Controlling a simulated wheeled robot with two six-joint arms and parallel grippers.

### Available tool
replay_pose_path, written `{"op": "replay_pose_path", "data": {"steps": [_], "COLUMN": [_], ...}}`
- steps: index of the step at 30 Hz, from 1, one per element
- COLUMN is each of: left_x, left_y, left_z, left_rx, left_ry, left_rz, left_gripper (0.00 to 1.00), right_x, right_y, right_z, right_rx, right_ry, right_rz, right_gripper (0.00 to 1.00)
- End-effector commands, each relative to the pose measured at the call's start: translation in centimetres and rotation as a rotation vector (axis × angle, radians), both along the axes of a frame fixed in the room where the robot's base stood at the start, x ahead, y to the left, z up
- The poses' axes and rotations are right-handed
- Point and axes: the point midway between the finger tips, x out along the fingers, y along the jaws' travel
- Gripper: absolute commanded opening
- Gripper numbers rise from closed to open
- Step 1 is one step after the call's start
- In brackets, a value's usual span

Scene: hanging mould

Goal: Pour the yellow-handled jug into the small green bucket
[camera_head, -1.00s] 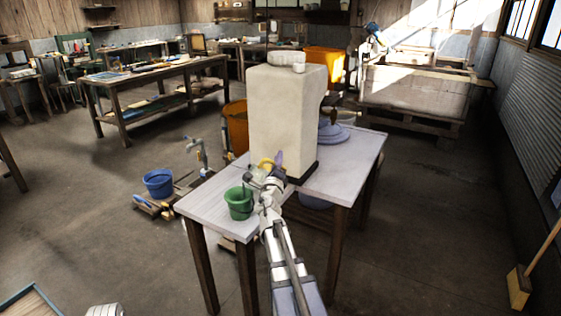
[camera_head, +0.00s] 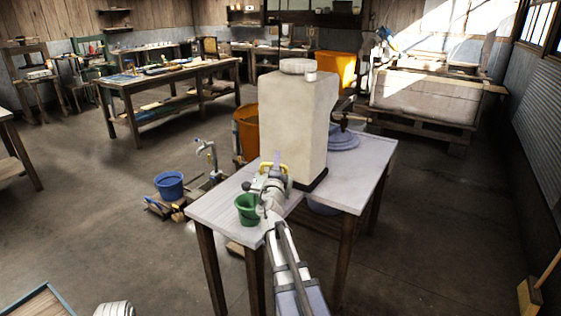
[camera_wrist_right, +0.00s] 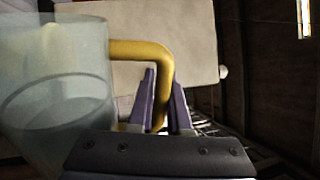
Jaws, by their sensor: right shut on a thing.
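The clear jug (camera_wrist_right: 55,90) with the yellow handle (camera_wrist_right: 145,50) is in my right gripper (camera_wrist_right: 163,85), whose purple fingers are shut around the handle. In the head view the yellow handle (camera_head: 273,168) is uppermost, and the jug (camera_head: 259,184) looks tipped toward the left above the bucket. The small green bucket (camera_head: 248,210) stands upright on the white table's near left corner, just below and left of my right gripper (camera_head: 277,174). Its inside is too small to read, and I cannot tell whether liquid is flowing. My left gripper is not in view.
A tall white tank (camera_head: 295,125) stands on the table (camera_head: 350,185) right behind the jug. A blue bucket (camera_head: 170,185) and a standpipe (camera_head: 208,155) are on the left beyond the table. An orange bin (camera_head: 246,130) stands behind.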

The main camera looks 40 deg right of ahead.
Motion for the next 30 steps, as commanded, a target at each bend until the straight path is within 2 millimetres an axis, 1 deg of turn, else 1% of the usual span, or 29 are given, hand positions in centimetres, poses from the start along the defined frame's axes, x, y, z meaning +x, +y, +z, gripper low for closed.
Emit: {"op": "replay_pose_path", "data": {"steps": [18, 30], "left_x": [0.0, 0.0], "left_y": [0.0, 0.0], "left_z": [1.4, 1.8], "left_rx": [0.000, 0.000], "left_ry": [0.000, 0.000], "left_rz": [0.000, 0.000], "left_gripper": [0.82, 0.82], "right_x": [1.6, 2.1], "right_y": [2.0, 2.5], "right_z": [1.4, 1.8], "right_rx": [-0.158, -0.202], "right_ry": [0.129, 0.165], "right_rz": [0.000, 0.000], "right_gripper": [0.00, 0.00]}}
